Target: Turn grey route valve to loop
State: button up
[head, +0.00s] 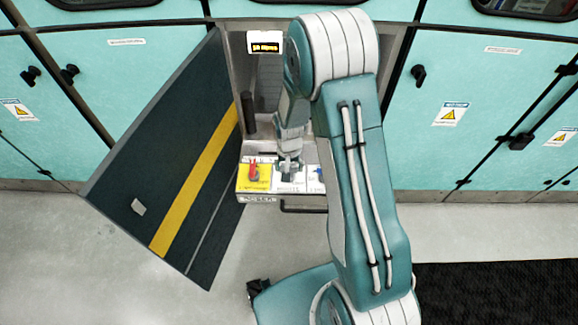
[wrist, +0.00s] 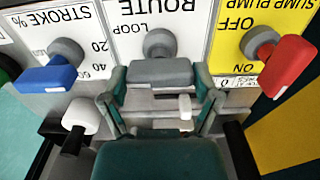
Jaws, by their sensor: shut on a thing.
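The grey route valve (wrist: 160,72) is in the middle of the wrist view, on a white plate (wrist: 187,14) marked ROUTE, with LOOP printed at the upper left of its knob. Its grey handle points toward the bottom of that picture. My gripper (wrist: 160,80) has one finger on each side of the handle and is shut on it. In the head view my gripper (head: 289,168) reaches down onto the panel from above and mostly hides the grey valve.
A red sump pump valve (wrist: 285,66) on a yellow plate and a blue stroke valve (wrist: 50,77) stand close on either side. Smaller white (wrist: 80,117) and black handles lie below. An open dark cabinet door (head: 150,150) stands at the left in the head view.

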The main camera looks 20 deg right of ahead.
jog(key=shift+s, duration=0.1)
jog(key=o, duration=1)
jog(key=shift+c, duration=0.2)
jog(key=shift+a, duration=0.1)
jog(key=shift+r, duration=0.1)
notch_tip(320, 180, up, 12)
jog(key=shift+f, duration=0.2)
jog(key=s+r+n+t, duration=0.1)
jog(key=s+r, duration=0.3)
jog(key=r, duration=0.4)
jog(key=s+r+n+t, duration=0.15)
jog(key=s+r, duration=0.25)
jog(key=r, duration=0.4)
jog(key=s+r+t, duration=0.1)
jog(key=s+r, duration=0.2)
jog(key=s, duration=0.3)
jog(key=s+r+n+t, duration=0.1)
jog(key=s+r+t, duration=0.1)
jog(key=s, duration=0.4)
jog(key=shift+v, duration=0.9)
